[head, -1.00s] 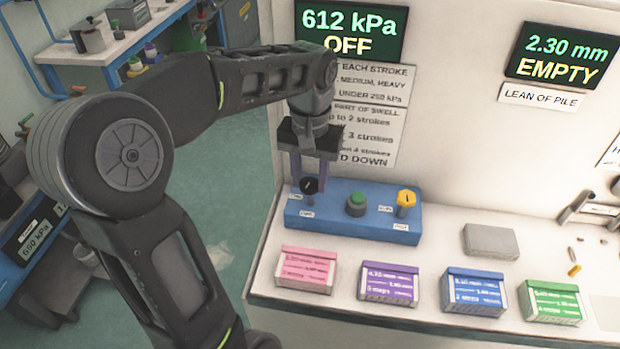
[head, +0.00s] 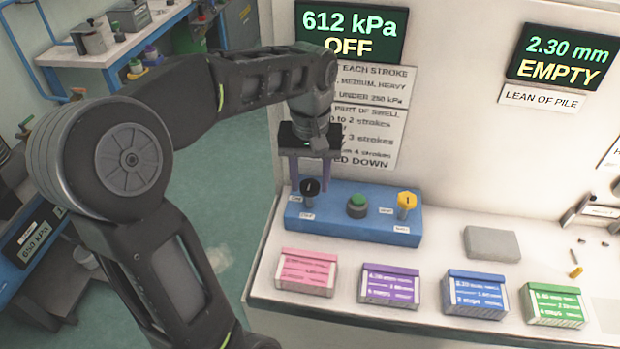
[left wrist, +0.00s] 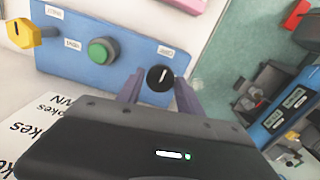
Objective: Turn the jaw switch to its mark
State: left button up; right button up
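The black rotary knob (head: 310,187), which I take to be the jaw switch, stands at the left end of a blue control box (head: 345,222). Its white pointer line is near upright in the head view. In the left wrist view the knob (left wrist: 160,77) has its line roughly along the direction of a small white label (left wrist: 172,52). My left gripper (head: 312,182) points down over it, open, its purple fingers one on each side. Gaps show between fingers and knob in the left wrist view (left wrist: 158,90). My right gripper is out of view.
A green button (head: 357,202) and a yellow knob (head: 407,199) sit on the same box. Pink (head: 306,273), purple, blue and green boxes line the front edge. A grey block (head: 491,243) lies to the right. Displays read "612 kPa OFF" (head: 350,33) and "2.30 mm EMPTY" (head: 562,57).

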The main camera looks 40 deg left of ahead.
aim_at(310, 183)
pick_arm(q)
jog(key=o, duration=0.3)
jog(key=shift+r, duration=0.1)
jog(key=shift+r, duration=0.3)
notch_tip(310, 183, up, 4)
notch_tip(310, 183, up, 3)
jog(key=shift+f+p, duration=0.2)
jog(key=shift+p, duration=0.95)
jog(key=shift+r, duration=0.25)
jog(key=shift+f, duration=0.1)
jog(key=shift+s, duration=0.1)
